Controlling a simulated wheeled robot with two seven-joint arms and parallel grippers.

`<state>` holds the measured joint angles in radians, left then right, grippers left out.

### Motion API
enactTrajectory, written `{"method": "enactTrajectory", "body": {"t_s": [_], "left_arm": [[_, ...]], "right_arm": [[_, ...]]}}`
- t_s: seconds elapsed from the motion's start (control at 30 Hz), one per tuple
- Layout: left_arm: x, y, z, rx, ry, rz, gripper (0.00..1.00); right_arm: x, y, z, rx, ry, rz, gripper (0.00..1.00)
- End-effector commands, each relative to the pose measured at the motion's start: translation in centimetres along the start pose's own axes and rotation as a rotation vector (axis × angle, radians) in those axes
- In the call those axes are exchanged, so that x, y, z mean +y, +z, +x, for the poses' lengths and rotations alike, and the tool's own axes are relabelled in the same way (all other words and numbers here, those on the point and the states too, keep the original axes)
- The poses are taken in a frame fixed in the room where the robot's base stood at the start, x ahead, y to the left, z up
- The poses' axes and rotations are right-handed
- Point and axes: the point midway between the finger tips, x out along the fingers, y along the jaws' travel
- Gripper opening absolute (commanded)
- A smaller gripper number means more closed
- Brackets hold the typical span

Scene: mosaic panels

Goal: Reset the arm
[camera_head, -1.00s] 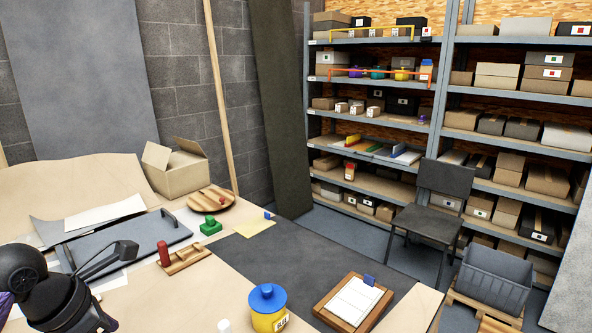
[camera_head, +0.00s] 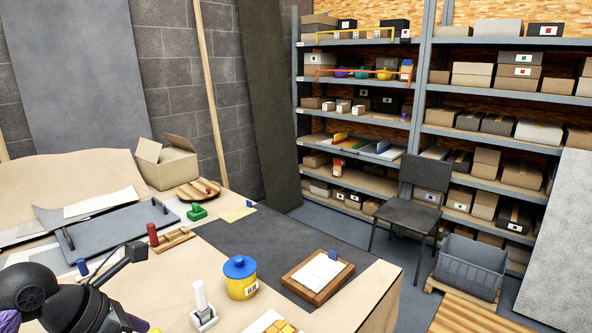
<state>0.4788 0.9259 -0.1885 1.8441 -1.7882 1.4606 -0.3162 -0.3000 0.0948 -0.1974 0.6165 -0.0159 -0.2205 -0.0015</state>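My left arm enters at the lower left, black with a round joint. The slim dark end of my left gripper (camera_head: 134,252) points up and right over the workbench (camera_head: 150,285), close to the blue-topped piece (camera_head: 82,267) in the picture. Its fingers cannot be told apart, so I cannot see whether it is open or shut. No held object is visible. My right gripper is out of view.
On the bench stand a grey tray (camera_head: 115,230), a wooden holder with a red handle (camera_head: 173,240), a blue-lidded yellow jar (camera_head: 240,285), a white tube (camera_head: 200,300) and a framed board (camera_head: 317,278). A chair (camera_head: 413,212) and shelves (camera_head: 365,135) stand behind.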

Motion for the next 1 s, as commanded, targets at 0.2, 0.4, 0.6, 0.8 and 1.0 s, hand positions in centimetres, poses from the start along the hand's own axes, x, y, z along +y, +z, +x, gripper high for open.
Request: {"method": "enactTrajectory", "body": {"t_s": [0.2, 0.4, 0.6, 0.8, 1.0], "left_arm": [[-4.2, 3.6, 2.0, -0.274, -0.167, -0.068, 0.7], [-9.0, 8.7, 1.3, -0.71, -0.424, -0.335, 0.7], [-7.6, 10.2, -2.3, -1.25, -0.673, -1.094, 0.7], [-3.7, -2.0, 2.5, -1.445, -0.476, -2.4, 0.7], [-9.3, -11.6, 7.4, 1.028, 0.004, 2.766, 0.7]], "right_arm": [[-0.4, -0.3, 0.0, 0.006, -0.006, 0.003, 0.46], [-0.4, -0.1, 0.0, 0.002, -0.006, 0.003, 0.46], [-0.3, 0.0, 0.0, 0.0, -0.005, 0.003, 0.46], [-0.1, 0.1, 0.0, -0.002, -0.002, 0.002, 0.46], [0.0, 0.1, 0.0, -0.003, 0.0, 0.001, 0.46]]}}
